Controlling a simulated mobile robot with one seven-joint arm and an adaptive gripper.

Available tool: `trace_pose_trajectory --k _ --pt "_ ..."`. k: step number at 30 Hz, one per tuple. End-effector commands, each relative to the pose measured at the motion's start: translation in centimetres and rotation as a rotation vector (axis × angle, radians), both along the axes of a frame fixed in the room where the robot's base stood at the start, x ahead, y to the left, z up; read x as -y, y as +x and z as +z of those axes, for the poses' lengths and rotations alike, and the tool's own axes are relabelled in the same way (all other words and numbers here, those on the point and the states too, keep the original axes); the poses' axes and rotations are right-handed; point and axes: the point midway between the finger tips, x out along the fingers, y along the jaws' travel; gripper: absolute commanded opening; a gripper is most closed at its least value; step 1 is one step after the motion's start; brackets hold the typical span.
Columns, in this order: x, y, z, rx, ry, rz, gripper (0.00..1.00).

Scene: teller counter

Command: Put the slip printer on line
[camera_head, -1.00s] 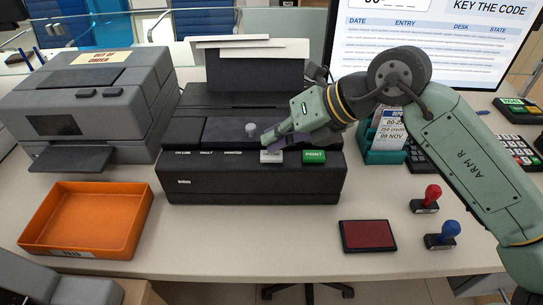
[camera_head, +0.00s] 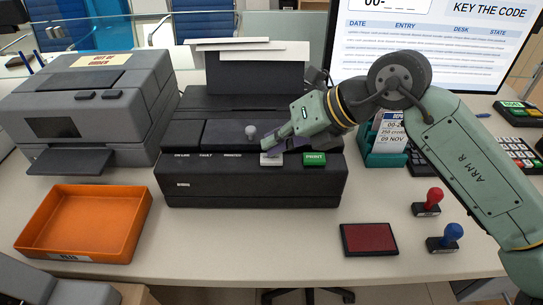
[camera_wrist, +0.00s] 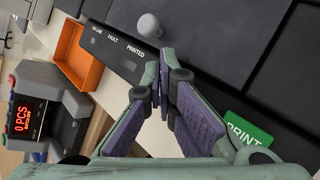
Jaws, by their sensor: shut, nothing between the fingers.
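The slip printer (camera_head: 250,185) is a black machine in the middle of the counter, with paper standing at its back. Its front edge carries a pale key (camera_head: 271,159), a green PRINT key (camera_head: 315,159), and the labels ON LINE, FAULT and PRINTED (camera_wrist: 118,42). I see no lit lamp beside the labels. A grey knob (camera_head: 251,131) stands on its top. My gripper (camera_head: 266,146) is shut and empty, with its tips just above or at the pale key; I cannot tell if they touch. In the wrist view the closed fingertips (camera_wrist: 163,88) partly hide the pale key.
A grey printer (camera_head: 92,110) marked OUT OF ORDER stands at the left. An orange tray (camera_head: 122,248) lies in front of it. A red ink pad (camera_head: 369,239), a red stamp (camera_head: 429,201) and a blue stamp (camera_head: 446,237) lie at the right front. A screen (camera_head: 440,45) stands behind.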

Motion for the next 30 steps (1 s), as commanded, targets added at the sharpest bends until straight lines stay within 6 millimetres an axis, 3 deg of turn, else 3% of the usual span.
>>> trace_pose_trajectory --k 16,30 --pt "-0.01 -0.01 -0.56 -0.001 0.000 0.001 0.00" --pt "0.01 0.01 0.24 0.000 -0.002 0.001 0.00"
